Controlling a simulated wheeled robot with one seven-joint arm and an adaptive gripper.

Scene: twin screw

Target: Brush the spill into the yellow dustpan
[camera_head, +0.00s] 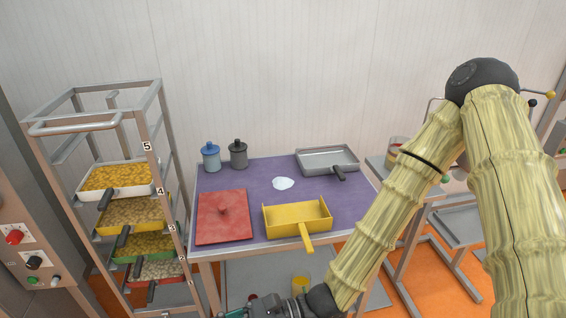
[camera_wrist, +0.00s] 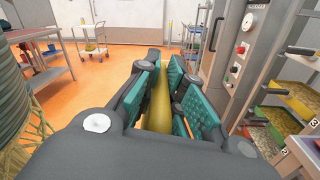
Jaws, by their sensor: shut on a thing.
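The spill (camera_head: 283,183) is a small white patch on the purple table top (camera_head: 258,192). The yellow dustpan (camera_head: 297,218) sits in front of it near the table's front edge, its handle pointing toward me past that edge. My gripper (camera_wrist: 165,85) is shut on a yellow handle (camera_wrist: 157,103), which lies between its teal pads in the wrist view. The handle's far end is hidden, so I cannot see any bristles. In the head view my gripper (camera_head: 238,313) is at the bottom edge, partly cut off, below and in front of the table.
Blue (camera_head: 211,157) and grey (camera_head: 238,154) jars and a grey pan (camera_head: 328,160) stand at the back. A metal rack (camera_head: 147,135) with food trays stands left. A yellow container (camera_head: 300,284) is under the table.

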